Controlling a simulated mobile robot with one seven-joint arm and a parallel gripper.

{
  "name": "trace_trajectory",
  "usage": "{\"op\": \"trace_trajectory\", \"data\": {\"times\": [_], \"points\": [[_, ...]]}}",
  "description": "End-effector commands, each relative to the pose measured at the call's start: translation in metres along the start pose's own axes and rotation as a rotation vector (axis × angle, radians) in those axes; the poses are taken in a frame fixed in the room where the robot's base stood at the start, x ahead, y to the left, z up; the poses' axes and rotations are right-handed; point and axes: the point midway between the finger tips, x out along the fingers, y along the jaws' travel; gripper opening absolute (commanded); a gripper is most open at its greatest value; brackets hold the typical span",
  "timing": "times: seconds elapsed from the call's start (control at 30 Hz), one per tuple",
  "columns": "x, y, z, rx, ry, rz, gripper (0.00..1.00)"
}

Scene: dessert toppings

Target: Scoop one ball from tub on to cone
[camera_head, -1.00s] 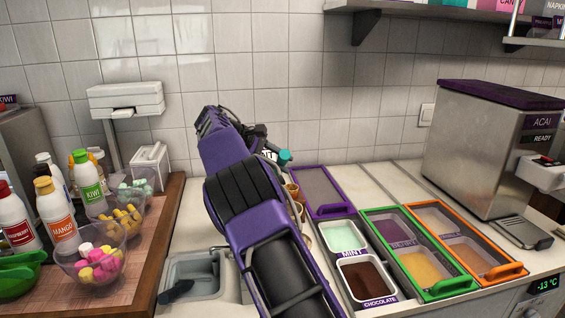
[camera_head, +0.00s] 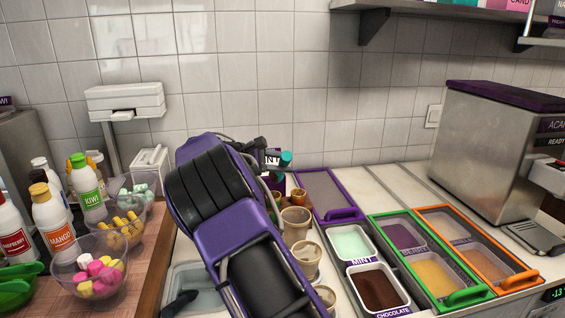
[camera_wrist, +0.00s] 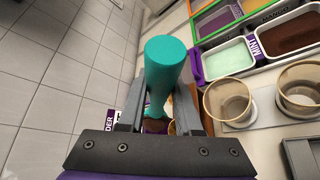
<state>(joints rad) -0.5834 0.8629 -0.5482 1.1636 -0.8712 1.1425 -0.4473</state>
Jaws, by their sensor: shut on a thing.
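My gripper (camera_wrist: 160,115) is shut on the teal handle of a scoop (camera_wrist: 170,65). The handle also shows in the head view (camera_head: 286,158), over the back of the counter. The scoop's bowl is mostly hidden behind the fingers in the wrist view, with something dark brown just below the handle; I cannot tell whether it is a ball. A small tan cone-like piece (camera_head: 298,193) stands just right of my gripper. The mint tub (camera_head: 350,243) and the chocolate tub (camera_head: 378,290) are open and lie to the right.
Several clear-sided cups (camera_head: 305,260) stand in a row beside my arm. A sink (camera_head: 185,282) is at the lower left. Bowls of toppings (camera_head: 88,275) and sauce bottles (camera_head: 50,220) stand on the left. A steel acai machine (camera_head: 480,140) stands at the right.

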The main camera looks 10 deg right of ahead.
Motion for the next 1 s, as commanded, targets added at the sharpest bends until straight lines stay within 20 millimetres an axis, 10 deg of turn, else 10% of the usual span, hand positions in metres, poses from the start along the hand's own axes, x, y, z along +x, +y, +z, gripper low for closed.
{"op": "trace_trajectory", "data": {"times": [1.0], "points": [[0.003, -0.003, -0.014, -0.373, -0.002, 0.638, 0.0]]}}
